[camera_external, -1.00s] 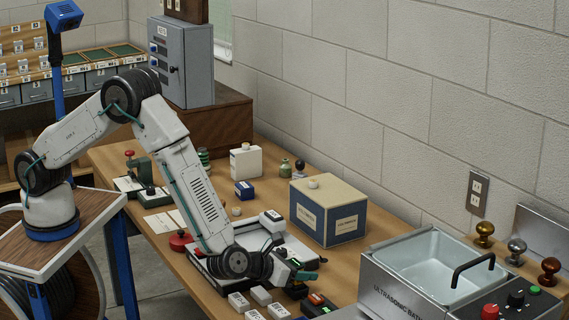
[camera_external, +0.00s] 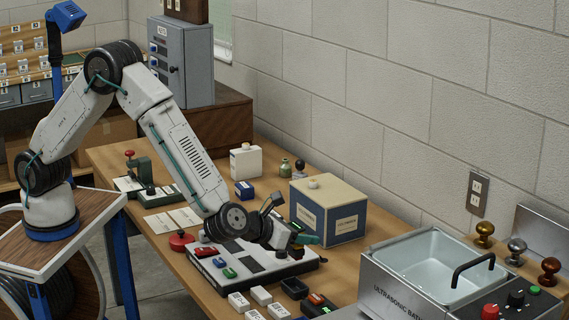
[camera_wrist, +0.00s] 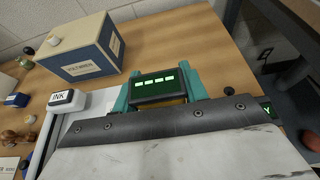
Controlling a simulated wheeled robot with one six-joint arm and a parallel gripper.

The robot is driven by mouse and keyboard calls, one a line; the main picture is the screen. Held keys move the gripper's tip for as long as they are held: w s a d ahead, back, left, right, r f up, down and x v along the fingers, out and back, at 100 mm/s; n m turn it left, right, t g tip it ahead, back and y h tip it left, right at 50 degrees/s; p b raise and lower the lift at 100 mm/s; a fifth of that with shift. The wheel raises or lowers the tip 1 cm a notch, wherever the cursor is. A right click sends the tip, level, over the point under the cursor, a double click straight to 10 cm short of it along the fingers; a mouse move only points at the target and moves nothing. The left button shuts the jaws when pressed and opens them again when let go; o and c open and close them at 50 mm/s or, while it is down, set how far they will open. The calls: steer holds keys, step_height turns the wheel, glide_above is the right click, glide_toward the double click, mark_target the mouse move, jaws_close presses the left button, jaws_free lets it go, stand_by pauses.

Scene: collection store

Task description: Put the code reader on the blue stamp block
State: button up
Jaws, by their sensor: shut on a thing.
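The code reader (camera_wrist: 155,82), a dark box with a lit green display, is held between the teal fingers of my gripper (camera_wrist: 160,92) in the wrist view. In the external view my gripper (camera_external: 300,236) is above the right part of the grey-white tray (camera_external: 262,279), and the reader is mostly hidden there. A small blue block (camera_external: 219,262), which looks like the blue stamp block, lies on the tray between a red block (camera_external: 205,252) and a green block (camera_external: 230,272). The gripper is to the right of the blue block and apart from it.
A cream-and-blue box (camera_external: 330,212) stands just behind my gripper. A white INK pad (camera_wrist: 62,99) is near it. Small white blocks (camera_external: 239,301), a black holder (camera_external: 294,288) and an orange-screened device (camera_external: 316,299) lie in front. The ultrasonic bath (camera_external: 420,282) is to the right.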

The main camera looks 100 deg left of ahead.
steer(key=s+a+r+n+g+y, duration=0.15)
steer(key=s+a, duration=0.35)
steer(key=a, duration=0.6)
steer(key=s+a+n+g+y, duration=0.15)
steer(key=s+a, duration=0.35)
steer(key=a, duration=0.5)
steer(key=s+a+n+g, duration=0.2)
steer(key=s+a, duration=0.3)
steer(key=a, duration=0.6)
steer(key=s+a+n+g, duration=0.3)
steer(key=s+a, duration=0.6)
steer(key=s, duration=0.6)
steer(key=s+a+f+g, duration=0.1)
steer(key=s+a, duration=0.1)
steer(key=s, duration=0.5)
steer(key=n+y, duration=0.1)
glide_above(246, 183)
step_height(246, 183, down, 3)
steer(key=shift+a+f+g, duration=0.1)
steer(key=shift+g, duration=0.2)
steer(key=shift+f, duration=1.7)
steer(key=shift+f, duration=0.15)
